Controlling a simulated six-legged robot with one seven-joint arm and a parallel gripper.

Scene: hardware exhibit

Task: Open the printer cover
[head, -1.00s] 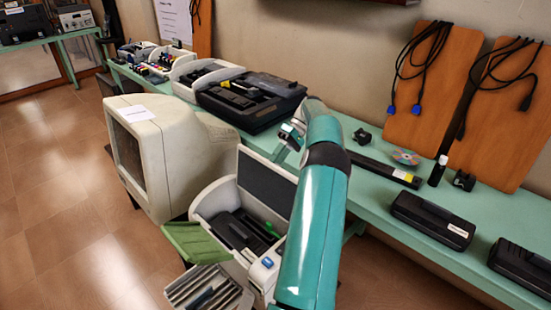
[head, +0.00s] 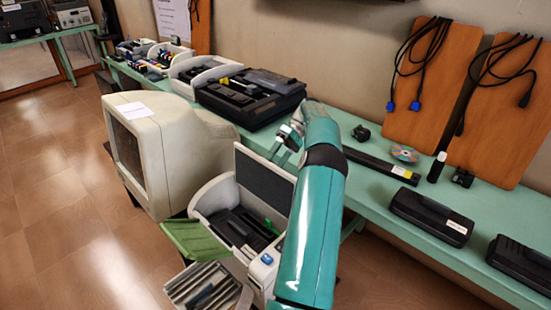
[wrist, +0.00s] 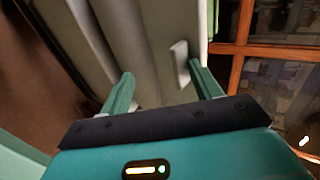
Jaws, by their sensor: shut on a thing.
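The white printer (head: 222,200) stands low in front of the green bench, with its inside showing. Its cover (head: 264,178) stands raised and steeply tilted, dark grey face toward the head camera. My gripper (head: 291,134) is just beyond the cover's top edge, partly hidden by my teal arm. In the wrist view my gripper (wrist: 162,88) has its two green fingers spread around part of a pale grey panel, which looks like the cover (wrist: 135,45). A small white tab on it lies between the fingers. The contact points are not clear.
An old beige monitor (head: 165,160) stands close to the left of the printer. A green flap (head: 195,240) juts out at the printer's front left. The green bench (head: 365,190) behind holds a black machine (head: 250,97) and several small devices. Open tiled floor lies left.

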